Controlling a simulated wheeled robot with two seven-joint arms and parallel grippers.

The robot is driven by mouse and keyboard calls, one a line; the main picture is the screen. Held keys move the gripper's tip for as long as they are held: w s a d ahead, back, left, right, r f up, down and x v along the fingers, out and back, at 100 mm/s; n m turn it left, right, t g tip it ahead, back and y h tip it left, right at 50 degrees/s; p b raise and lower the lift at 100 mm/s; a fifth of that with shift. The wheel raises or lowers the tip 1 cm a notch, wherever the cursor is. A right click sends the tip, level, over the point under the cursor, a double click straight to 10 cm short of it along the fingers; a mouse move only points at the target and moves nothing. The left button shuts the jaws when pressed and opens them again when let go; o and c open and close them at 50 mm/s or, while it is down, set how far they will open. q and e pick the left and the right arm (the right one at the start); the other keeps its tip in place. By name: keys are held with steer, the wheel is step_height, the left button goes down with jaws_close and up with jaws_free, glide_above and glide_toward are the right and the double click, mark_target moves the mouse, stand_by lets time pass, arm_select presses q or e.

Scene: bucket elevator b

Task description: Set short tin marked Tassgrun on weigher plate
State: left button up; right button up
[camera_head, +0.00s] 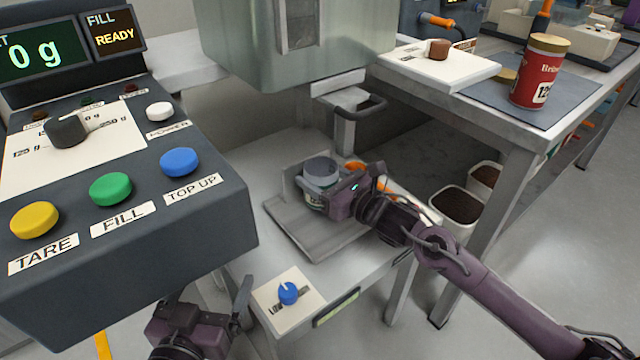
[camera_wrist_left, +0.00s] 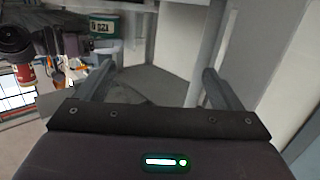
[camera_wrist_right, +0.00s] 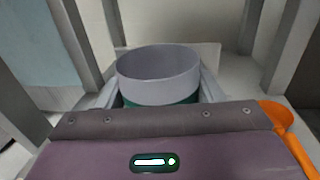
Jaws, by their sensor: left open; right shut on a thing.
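The short tin (camera_head: 320,172) is open-topped, with a grey rim and a dark green band. It stands upright over the back of the grey weigher plate (camera_head: 305,236). I cannot tell whether its base touches the plate. My right gripper (camera_head: 330,196) is shut on the tin from the right. The right wrist view shows the tin (camera_wrist_right: 158,78) upright between the fingers. Its name cannot be read; the left wrist view shows an upside-down number on its green label (camera_wrist_left: 104,27). My left gripper (camera_head: 212,305) is open and empty, low in front of the weigher.
The control box (camera_head: 130,235) at left reads 0 g and READY. A grey hopper (camera_head: 300,45) hangs behind the plate. A blue knob (camera_head: 289,292) is in front. An orange object (camera_wrist_right: 283,115) lies beside the tin. A red tin (camera_head: 538,75) stands on the right-hand table.

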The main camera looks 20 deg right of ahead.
steer(key=shift+f, duration=0.6)
arm_select(q)
steer(key=r+t, duration=0.1)
steer(key=r, duration=0.1)
steer(key=r+t, duration=0.1)
steer(key=r, duration=0.1)
steer(key=r+h, duration=0.1)
steer(key=r, duration=0.1)
steer(key=shift+w+a+t, duration=0.15)
steer(key=shift+w+t, duration=0.15)
steer(key=shift+t, duration=0.1)
steer(key=shift+b, duration=0.3)
steer(key=shift+r, duration=0.3)
arm_select(e)
steer(key=shift+f, duration=0.1)
arm_select(q)
steer(key=shift+r+t, duration=0.1)
steer(key=shift+t, duration=0.2)
arm_select(e)
steer(key=shift+f, duration=0.1)
arm_select(q)
steer(key=shift+a+r+t+h, duration=0.1)
steer(key=shift+r+t+h, duration=0.2)
steer(key=shift+r, duration=0.35)
arm_select(e)
steer(key=o, duration=0.9)
